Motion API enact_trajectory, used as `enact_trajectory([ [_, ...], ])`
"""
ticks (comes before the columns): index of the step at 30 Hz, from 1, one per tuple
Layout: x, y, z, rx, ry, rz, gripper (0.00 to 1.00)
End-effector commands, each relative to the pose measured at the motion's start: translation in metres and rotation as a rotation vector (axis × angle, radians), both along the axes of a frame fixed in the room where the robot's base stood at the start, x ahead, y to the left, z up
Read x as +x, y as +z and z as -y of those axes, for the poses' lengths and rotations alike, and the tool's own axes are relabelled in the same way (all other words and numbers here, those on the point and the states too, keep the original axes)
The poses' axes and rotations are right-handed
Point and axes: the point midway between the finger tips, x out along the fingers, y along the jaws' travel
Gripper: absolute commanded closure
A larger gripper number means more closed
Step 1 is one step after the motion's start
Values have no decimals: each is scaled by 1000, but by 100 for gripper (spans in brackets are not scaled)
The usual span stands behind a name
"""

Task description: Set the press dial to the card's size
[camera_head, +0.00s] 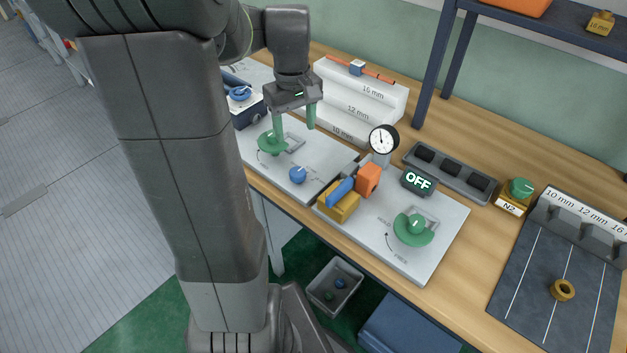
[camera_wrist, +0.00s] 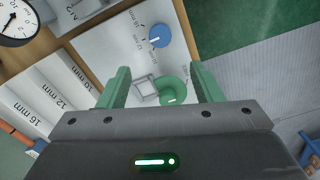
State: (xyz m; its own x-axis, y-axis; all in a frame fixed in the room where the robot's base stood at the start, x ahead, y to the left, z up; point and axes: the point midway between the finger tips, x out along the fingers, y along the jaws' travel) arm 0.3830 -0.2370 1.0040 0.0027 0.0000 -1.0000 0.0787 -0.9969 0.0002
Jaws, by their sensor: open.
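The blue dial (camera_head: 298,175) sits on the light plate of the left station. In the wrist view the blue dial (camera_wrist: 160,36) has a white mark, with small mm labels on its left side; which label it points at I cannot tell for sure. My gripper (camera_head: 294,125) is open and empty above the same plate, beyond the dial. In the wrist view my gripper (camera_wrist: 160,84) has its fingers on either side of the green lever knob (camera_wrist: 174,91), seen from above; contact is not clear. No size card can be made out.
A white stepped rack (camera_head: 360,100) marked 10, 12 and 16 mm stands behind. A dial gauge (camera_head: 383,139), an orange block (camera_head: 368,179) and an OFF display (camera_head: 419,181) stand right of the dial. A second green knob (camera_head: 415,226) sits on the right plate.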

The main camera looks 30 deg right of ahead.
Motion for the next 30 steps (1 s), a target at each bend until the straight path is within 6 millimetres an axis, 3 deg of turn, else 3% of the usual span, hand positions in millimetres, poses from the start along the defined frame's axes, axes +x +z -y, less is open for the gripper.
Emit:
enact_trajectory([
  [5,0,-19,0,2,-2,-4,41],
  [18,-1,-109,-1,3,-1,-5,41],
  [24,0,-131,0,1,-1,-2,41],
  [30,0,-137,0,1,-1,-1,41],
])
